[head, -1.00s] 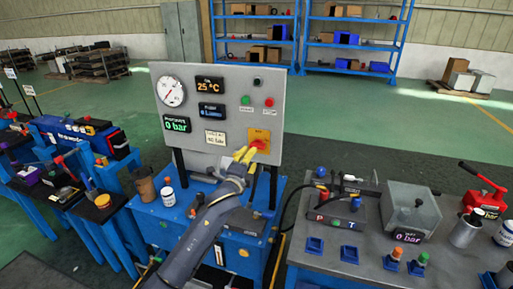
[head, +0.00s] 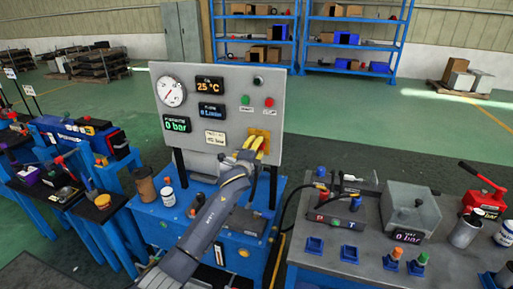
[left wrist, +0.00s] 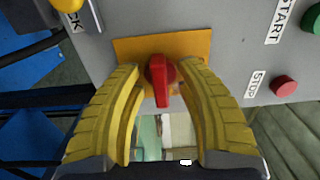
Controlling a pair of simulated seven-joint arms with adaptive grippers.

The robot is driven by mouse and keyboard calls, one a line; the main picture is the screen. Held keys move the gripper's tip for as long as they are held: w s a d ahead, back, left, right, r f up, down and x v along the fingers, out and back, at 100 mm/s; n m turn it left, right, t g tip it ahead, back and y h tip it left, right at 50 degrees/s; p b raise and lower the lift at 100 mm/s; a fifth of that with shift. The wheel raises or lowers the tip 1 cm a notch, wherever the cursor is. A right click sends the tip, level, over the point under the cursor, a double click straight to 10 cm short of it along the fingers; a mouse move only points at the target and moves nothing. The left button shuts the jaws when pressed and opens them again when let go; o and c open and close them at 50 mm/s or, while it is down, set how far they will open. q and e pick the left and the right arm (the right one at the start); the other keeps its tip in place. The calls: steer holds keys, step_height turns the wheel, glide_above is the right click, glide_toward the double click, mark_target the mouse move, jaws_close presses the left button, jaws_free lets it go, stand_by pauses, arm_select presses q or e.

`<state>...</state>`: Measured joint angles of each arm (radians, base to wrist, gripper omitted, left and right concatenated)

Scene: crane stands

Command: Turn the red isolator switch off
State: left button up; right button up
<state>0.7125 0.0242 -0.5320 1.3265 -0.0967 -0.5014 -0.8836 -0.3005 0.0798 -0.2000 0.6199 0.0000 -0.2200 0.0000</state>
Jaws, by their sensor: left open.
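The red isolator switch (left wrist: 160,82) sits on a yellow-orange plate (left wrist: 128,48) on the grey control panel. The plate also shows in the head view (head: 264,133), low at the panel's right, where my gripper hides most of the red handle. My left gripper (head: 255,144), with yellow ribbed fingers, is at the plate. In the left wrist view the gripper (left wrist: 158,72) is open, with one finger on each side of the red handle. I see a gap between handle and fingers. The handle points down in that view. My right gripper is not in view.
A red stop button (left wrist: 285,86) and a green start button (head: 245,100) are near the switch. The panel (head: 222,74) carries a gauge and lit displays. A hydraulic bench (head: 340,262) with fittings stands at right.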

arm_select(q)
steer(key=shift+o, duration=0.2)
jaws_close()
steer(key=shift+n, duration=0.3)
steer(key=n, duration=1.3)
steer(key=shift+n, duration=2.1)
